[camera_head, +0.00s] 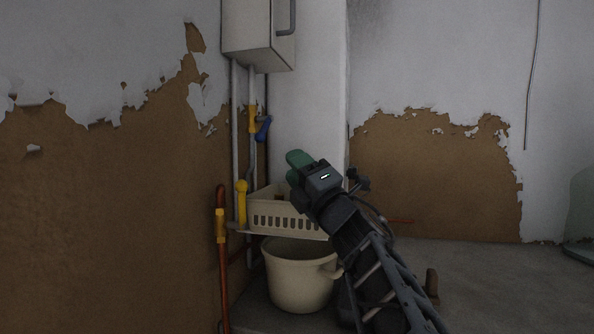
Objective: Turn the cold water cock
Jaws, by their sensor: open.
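A cock with a blue lever (263,129) sits on a thin grey pipe below the white wall box. The lever hangs down at a slant beside a yellow fitting (253,118). My gripper (298,166), with green fingers, is lower and to the right of the blue lever, apart from it in the picture. It is open, with nothing seen between its fingers. Its depth relative to the cock is hard to judge. The fingers overlap each other in this view.
Other yellow fittings sit on a grey pipe (241,190) and an orange pipe (222,270). A cream slotted basket (285,222) is above a cream bucket (298,280), behind my arm. A white box (258,40) hangs above. A glass demijohn (583,205) stands far right.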

